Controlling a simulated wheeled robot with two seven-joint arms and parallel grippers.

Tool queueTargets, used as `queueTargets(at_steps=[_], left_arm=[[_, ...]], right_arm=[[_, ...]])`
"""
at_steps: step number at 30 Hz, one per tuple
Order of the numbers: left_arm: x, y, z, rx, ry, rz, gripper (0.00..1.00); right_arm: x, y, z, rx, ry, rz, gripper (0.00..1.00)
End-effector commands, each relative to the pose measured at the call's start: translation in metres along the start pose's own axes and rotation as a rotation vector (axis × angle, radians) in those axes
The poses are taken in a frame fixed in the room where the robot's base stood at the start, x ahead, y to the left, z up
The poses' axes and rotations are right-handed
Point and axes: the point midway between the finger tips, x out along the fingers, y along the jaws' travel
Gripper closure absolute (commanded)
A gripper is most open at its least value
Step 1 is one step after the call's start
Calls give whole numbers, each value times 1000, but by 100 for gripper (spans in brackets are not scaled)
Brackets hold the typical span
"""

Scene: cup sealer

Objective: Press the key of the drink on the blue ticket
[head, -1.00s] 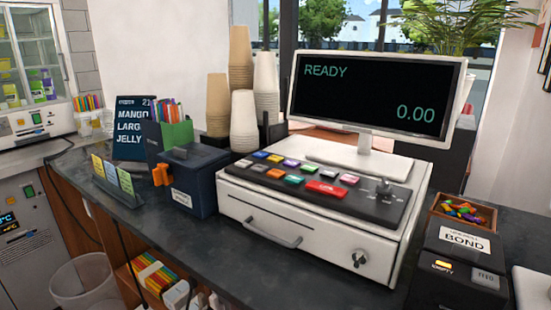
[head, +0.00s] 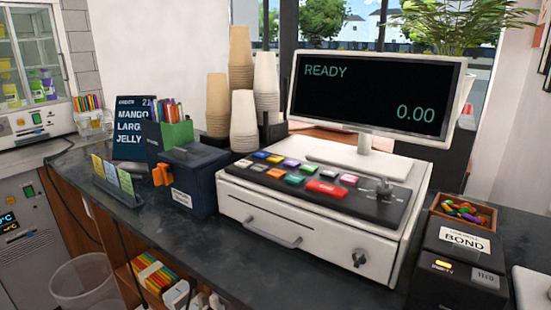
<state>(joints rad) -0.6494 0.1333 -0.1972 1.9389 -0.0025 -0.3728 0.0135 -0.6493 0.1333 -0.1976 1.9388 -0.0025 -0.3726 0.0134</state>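A dark blue ticket (head: 131,128) stands upright at the back left of the counter. It reads MANGO, LARG (cut off), JELLY, with 21 at its top right. The white cash register (head: 290,215) stands mid-counter. Its sloped black key panel (head: 345,205) carries several coloured keys in rows, including a wide red key (head: 326,188). Any labels on the keys are too small to read. The monitor (head: 375,95) above shows READY and 0.00. Neither of my grippers is in view.
Stacked paper cups (head: 243,120) stand behind the register. A navy box (head: 190,178) and a card holder (head: 118,182) are to its left. A black box marked BOND (head: 465,240) and a tray of colourful pieces (head: 463,213) are to its right. The front counter strip is clear.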

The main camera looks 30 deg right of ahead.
Motion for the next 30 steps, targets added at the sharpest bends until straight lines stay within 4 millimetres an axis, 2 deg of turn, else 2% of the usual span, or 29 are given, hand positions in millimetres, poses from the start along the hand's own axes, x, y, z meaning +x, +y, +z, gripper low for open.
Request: queueTargets(at_steps=[5, 8, 9, 30], left_arm=[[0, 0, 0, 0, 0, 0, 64], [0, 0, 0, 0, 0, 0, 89], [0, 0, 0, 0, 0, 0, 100], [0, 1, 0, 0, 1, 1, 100]], right_arm=[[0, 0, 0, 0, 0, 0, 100], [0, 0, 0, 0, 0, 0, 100], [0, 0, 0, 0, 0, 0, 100], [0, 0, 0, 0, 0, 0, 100]])
